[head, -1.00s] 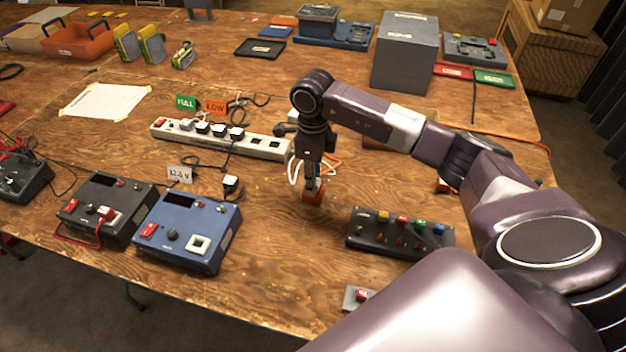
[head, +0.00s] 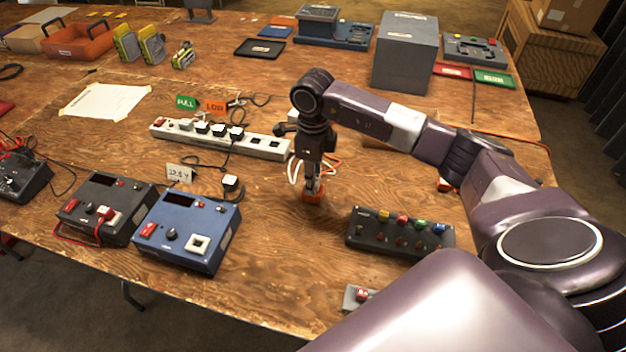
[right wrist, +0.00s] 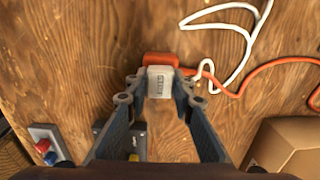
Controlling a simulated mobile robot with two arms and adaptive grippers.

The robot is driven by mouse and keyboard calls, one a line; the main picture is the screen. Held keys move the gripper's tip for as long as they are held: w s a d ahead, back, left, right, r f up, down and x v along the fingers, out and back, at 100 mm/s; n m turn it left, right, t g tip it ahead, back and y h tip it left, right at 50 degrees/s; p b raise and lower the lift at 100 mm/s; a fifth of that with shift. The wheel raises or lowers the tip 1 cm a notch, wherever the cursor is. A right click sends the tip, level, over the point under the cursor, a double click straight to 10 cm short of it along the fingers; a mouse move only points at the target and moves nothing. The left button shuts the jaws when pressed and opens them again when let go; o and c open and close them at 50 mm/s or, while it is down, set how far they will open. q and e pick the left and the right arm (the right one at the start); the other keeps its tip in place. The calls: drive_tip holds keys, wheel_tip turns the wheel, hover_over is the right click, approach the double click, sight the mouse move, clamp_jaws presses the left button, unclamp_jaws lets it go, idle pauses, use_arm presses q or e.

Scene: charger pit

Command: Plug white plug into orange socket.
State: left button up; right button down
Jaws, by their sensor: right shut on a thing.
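In the right wrist view my right gripper (right wrist: 158,88) is shut on the white plug (right wrist: 160,78), a pale block with a dark-lettered label. The orange socket (right wrist: 160,59) shows just beyond the plug, partly covered by it. I cannot tell whether the plug is seated or only touching or above it. In the head view my right gripper (head: 312,184) points down at the table, with the orange socket (head: 312,197) right below its fingertips. The plug is mostly hidden there. My left gripper is not in view.
A white cord (right wrist: 243,60) and an orange cord (right wrist: 280,62) lie near the socket. A black box with coloured buttons (head: 400,234) is to the right, a blue meter box (head: 186,230) to the left, and a power strip (head: 262,146) behind. Bare wood lies around the socket.

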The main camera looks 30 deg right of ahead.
drive_tip(key=c, duration=1.6)
unclamp_jaws()
drive_tip(key=shift+f, duration=0.1)
drive_tip(key=shift+o, duration=0.4)
drive_tip(key=shift+o, duration=1.3)
drive_tip(key=shift+r+p, duration=2.45)
drive_tip(key=shift+r, duration=1.4)
drive_tip(key=shift+f, duration=0.1)
